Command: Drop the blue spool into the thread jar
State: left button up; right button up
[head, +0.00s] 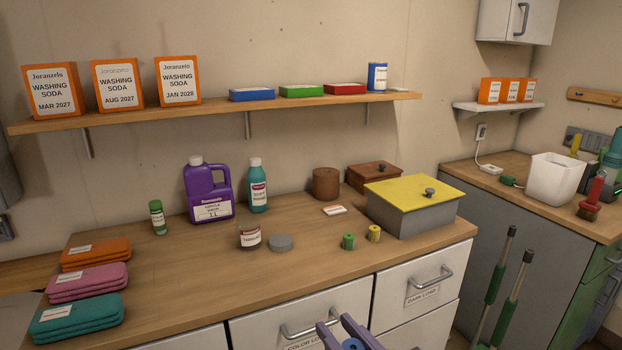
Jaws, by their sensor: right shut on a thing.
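The thread jar (249,238) is a small labelled glass jar standing upright on the wooden counter, with its mouth uncovered. A grey round lid (281,242) lies on the counter just right of it. My right gripper (337,325) shows at the bottom edge, in front of the drawers and well apart from the jar. It is shut on the blue spool (352,343), which is partly cut off by the frame. A green spool (348,241) and a yellow spool (374,233) stand on the counter right of the lid. My left gripper is not in view.
Behind the jar stand a purple jug (208,192) and a teal bottle (258,186). A grey box with a yellow lid (415,205) stands at the right. Folded cloths (80,315) lie at the left. The counter in front of the jar is clear.

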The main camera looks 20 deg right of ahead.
aim_at(247, 244)
jog(key=z, duration=0.1)
jog(key=i, duration=1.2)
jog(key=u, duration=0.6)
